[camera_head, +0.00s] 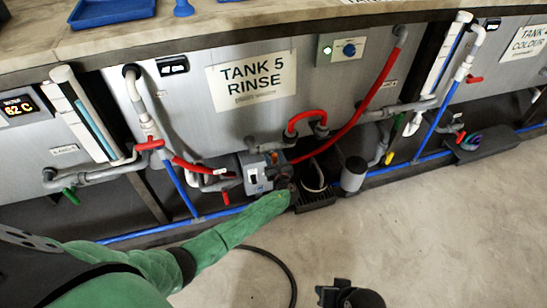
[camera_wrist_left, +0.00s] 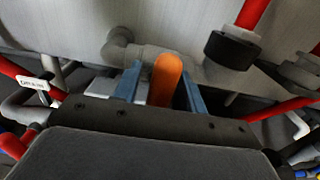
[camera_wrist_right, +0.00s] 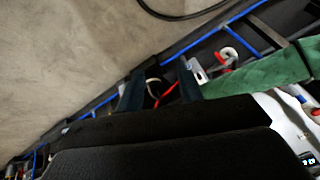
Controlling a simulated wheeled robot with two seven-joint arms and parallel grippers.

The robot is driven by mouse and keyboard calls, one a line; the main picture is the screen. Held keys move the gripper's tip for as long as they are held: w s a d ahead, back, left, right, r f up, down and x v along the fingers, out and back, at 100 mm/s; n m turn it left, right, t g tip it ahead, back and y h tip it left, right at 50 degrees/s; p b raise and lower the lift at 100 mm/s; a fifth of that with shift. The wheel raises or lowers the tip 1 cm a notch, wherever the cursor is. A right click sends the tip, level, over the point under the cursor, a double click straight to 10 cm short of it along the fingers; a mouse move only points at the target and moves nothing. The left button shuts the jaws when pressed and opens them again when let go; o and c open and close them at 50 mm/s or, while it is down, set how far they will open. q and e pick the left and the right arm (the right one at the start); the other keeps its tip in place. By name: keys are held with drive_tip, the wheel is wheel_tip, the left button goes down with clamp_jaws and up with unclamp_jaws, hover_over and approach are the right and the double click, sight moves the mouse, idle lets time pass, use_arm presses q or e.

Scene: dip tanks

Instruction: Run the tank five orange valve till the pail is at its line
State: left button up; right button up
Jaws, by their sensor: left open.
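The orange valve handle (camera_wrist_left: 166,78) stands upright between the two blue fingers of my left gripper (camera_wrist_left: 160,88) in the left wrist view. The fingers are apart, one on each side of it; I cannot tell whether they touch it. In the head view my left gripper (camera_head: 284,180) is at the pipework under the TANK 5 RINSE sign (camera_head: 252,80) and hides the valve. Just right of it, a pale curved handle on a dark shape, perhaps the pail (camera_head: 317,178), shows above a slotted black tray (camera_head: 316,203). No level line is visible. My right gripper (camera_wrist_right: 160,88) is open and empty.
A red hose (camera_head: 372,92) runs down the tank front. A grey cylinder (camera_head: 353,174) stands right of the tray. Red-handled valves (camera_head: 150,145) and a blue floor pipe (camera_head: 150,229) lie left. A black cable (camera_head: 280,262) crosses the floor.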

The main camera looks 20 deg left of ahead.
use_arm(q)
clamp_jaws()
use_arm(e)
drive_tip(key=shift+f, duration=0.15)
use_arm(q)
drive_tip(key=shift+f+b, duration=0.1)
drive_tip(key=shift+b, duration=0.2)
drive_tip(key=n+b, duration=0.3)
drive_tip(key=shift+a+f, duration=0.15)
drive_tip(key=shift+a, duration=0.05)
drive_tip(key=n+b, duration=0.3)
drive_tip(key=n, duration=0.1)
drive_tip(key=shift+s+a+b, duration=0.1)
drive_tip(key=shift+s+b, duration=0.05)
drive_tip(key=shift+b, duration=0.25)
use_arm(e)
wheel_tip(320, 180, down, 29)
drive_tip(key=a+t, duration=0.1)
drive_tip(key=t, duration=0.2)
drive_tip(key=shift+w+a+f+m, duration=0.15)
drive_tip(key=shift+w+m, duration=0.05)
drive_tip(key=shift+m, duration=0.1)
use_arm(q)
drive_tip(key=shift+r, duration=0.2)
